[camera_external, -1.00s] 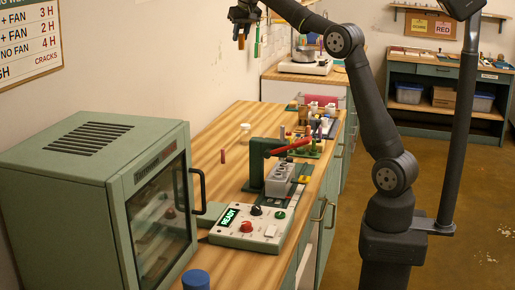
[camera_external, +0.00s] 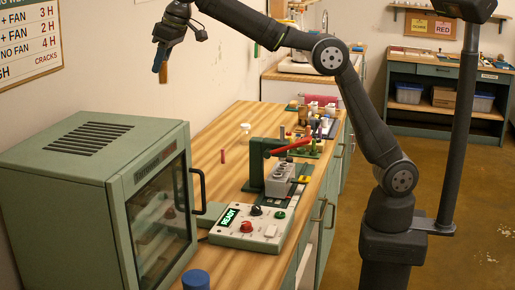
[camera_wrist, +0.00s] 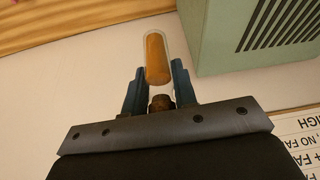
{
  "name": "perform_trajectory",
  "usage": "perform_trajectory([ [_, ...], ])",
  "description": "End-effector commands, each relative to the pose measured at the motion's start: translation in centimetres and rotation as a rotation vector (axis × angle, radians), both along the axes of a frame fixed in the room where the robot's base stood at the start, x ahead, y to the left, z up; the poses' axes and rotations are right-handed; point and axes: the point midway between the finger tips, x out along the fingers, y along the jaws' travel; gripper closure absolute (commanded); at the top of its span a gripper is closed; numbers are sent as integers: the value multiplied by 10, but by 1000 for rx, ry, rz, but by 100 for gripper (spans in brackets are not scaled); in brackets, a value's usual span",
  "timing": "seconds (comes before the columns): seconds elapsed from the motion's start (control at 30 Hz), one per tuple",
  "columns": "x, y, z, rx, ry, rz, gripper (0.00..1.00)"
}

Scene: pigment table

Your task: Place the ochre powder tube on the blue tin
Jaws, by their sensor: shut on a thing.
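My gripper (camera_external: 160,58) is high in the air near the wall, above and behind the green oven. It is shut on the ochre powder tube (camera_external: 164,75), which hangs below the fingers. In the wrist view the tube (camera_wrist: 156,58) is clear with orange-yellow powder and a brown cap, held between the two blue fingers (camera_wrist: 157,88). The blue tin (camera_external: 196,280) stands at the bottom edge of the external view, in front of the oven, partly cut off. The tube is far from it. The tin does not show in the wrist view.
The green oven (camera_external: 95,143) stands at the left with its door shut. A control box (camera_external: 248,227), a red-handled press (camera_external: 268,165) and small coloured items stand on the wooden counter (camera_external: 207,143).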

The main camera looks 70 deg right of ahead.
Motion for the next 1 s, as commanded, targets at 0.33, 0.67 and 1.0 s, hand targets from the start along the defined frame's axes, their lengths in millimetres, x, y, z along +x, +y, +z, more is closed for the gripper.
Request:
perform_trajectory([
  [0.33,-85,173,0,0,0,292,97],
  [0.67,-165,269,-1,0,0,480,97],
  [1.0,-199,300,-11,-1,1,548,97],
])
